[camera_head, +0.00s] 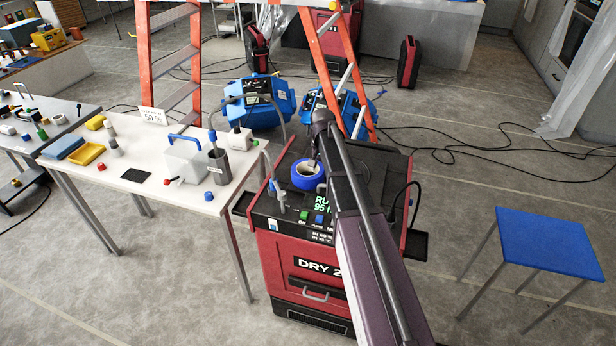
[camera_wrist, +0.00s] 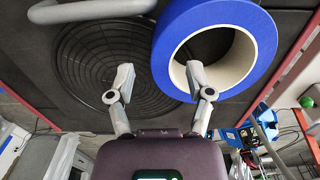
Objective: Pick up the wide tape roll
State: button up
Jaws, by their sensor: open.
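The wide tape roll (camera_head: 306,185) is a thick blue ring with a pale core. It lies flat on the black top of the red dryer (camera_head: 290,262). In the wrist view the roll (camera_wrist: 168,42) fills the upper right, with its hole facing the camera. My gripper (camera_wrist: 160,74) is open and empty. Its right finger overlaps the roll's near edge and hole in the picture, while its left finger is outside the roll, over the round grille. Whether either finger touches the roll cannot be told. In the head view my arm partly hides the gripper.
A grey tube handle (camera_wrist: 90,10) stands close to the roll's left in the wrist view. A round black grille (camera_wrist: 95,60) lies beneath. A white table (camera_head: 120,178) with tools is left of the dryer, and a blue stool (camera_head: 548,242) is right. An orange ladder (camera_head: 345,65) stands behind.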

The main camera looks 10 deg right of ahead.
jog(key=shift+w+f+b, duration=0.1)
jog(key=shift+f+b, duration=1.5)
jog(key=shift+f, duration=0.35)
grip_shut()
